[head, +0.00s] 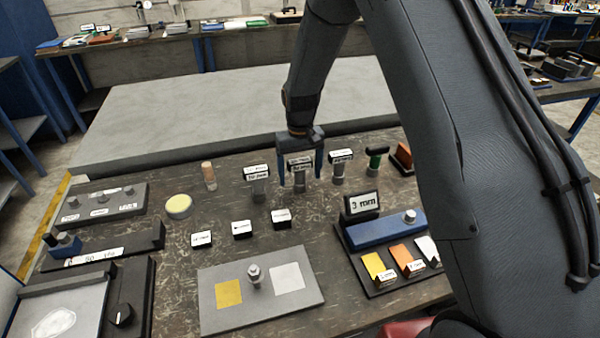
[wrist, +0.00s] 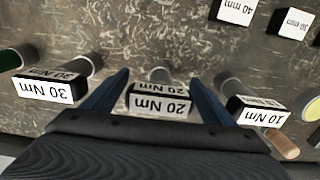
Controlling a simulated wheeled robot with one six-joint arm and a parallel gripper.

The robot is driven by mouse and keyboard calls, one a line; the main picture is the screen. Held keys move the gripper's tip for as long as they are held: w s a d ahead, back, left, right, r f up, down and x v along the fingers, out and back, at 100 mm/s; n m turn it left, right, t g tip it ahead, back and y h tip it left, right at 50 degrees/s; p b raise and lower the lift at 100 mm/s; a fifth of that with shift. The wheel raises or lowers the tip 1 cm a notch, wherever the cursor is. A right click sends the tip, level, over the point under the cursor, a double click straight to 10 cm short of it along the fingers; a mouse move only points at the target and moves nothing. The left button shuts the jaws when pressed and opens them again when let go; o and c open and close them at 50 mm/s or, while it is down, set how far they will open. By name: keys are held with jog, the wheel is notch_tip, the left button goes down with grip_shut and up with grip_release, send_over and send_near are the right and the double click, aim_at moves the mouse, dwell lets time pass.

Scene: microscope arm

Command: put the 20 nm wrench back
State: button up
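The 20 Nm wrench (head: 299,183) stands upright on the bench in the middle of a row of three, with a white label block on top. In the wrist view its label (wrist: 159,105) reads 20 Nm, upside down. My gripper (head: 301,180) is above it with one finger on each side. The fingers (wrist: 160,88) look spread, with a small gap to the label block. The 30 Nm piece (wrist: 50,88) is left in the wrist view and the 10 Nm piece (wrist: 258,110) right. The wrench's lower part is partly hidden.
A grey plate (head: 215,318) with yellow and white squares holds an upright bolt (head: 254,275). Small labelled blocks (head: 241,229) stand between it and the row. A 3 mm sign (head: 362,203) and blue block (head: 385,230) are right. Neighbouring pieces stand close to my fingers.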

jog(key=shift+r, duration=0.15)
notch_tip(320, 180, up, 12)
jog(key=b, duration=0.3)
jog(key=shift+b, duration=0.35)
jog(key=s+d+f+m, duration=0.1)
jog(key=s+d, duration=0.5)
jog(key=s, duration=0.7)
jog(key=s+d+f+m+t, duration=0.1)
jog(key=s+d, duration=0.5)
jog(key=s, duration=0.6)
jog(key=shift+s+d, duration=0.3)
jog(key=shift+s, duration=0.05)
